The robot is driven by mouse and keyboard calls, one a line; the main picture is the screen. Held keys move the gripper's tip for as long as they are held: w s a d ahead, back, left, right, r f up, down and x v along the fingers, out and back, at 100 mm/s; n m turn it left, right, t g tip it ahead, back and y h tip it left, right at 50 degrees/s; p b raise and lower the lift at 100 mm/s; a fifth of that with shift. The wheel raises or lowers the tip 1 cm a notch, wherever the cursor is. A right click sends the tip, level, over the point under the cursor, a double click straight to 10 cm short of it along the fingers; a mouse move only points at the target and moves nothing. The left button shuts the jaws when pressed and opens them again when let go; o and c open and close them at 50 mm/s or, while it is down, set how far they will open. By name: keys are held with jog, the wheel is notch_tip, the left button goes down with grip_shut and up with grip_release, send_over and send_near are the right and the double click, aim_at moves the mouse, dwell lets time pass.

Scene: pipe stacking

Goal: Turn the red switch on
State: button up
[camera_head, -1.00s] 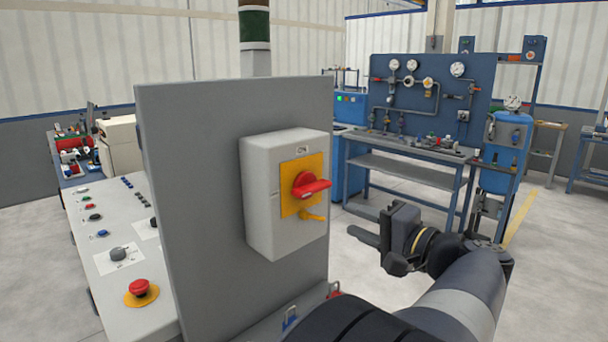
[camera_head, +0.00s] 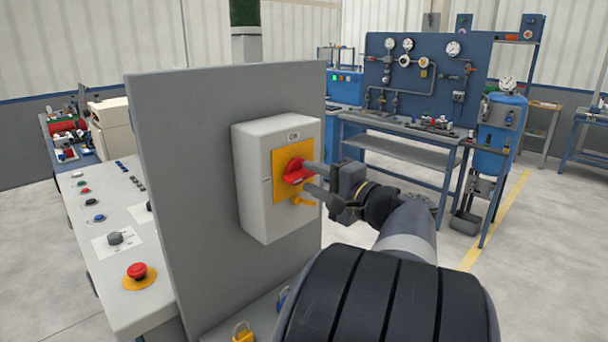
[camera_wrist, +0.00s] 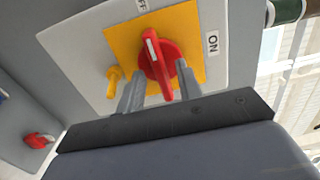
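The red switch (camera_head: 294,171) is a rotary handle on a yellow plate (camera_head: 280,187), fixed to the front of a light grey box (camera_head: 257,205). In the wrist view the red handle (camera_wrist: 160,66) has a white mark facing the OFF label (camera_wrist: 142,5); the ON label (camera_wrist: 212,43) is to the right. My gripper (camera_head: 308,178) is at the switch. The wrist view shows my gripper (camera_wrist: 160,70) open, one finger on each side of the handle, with small gaps visible. Whether a fingertip touches the handle is unclear.
A grey upright panel (camera_head: 180,210) carries the box. A yellow lever (camera_wrist: 113,82) sticks out beside the handle. A console with a red mushroom button (camera_head: 137,271) is to the left. A blue workbench with gauges (camera_head: 424,88) stands behind, across open floor.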

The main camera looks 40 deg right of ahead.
jog(key=shift+w, duration=0.75)
grip_shut()
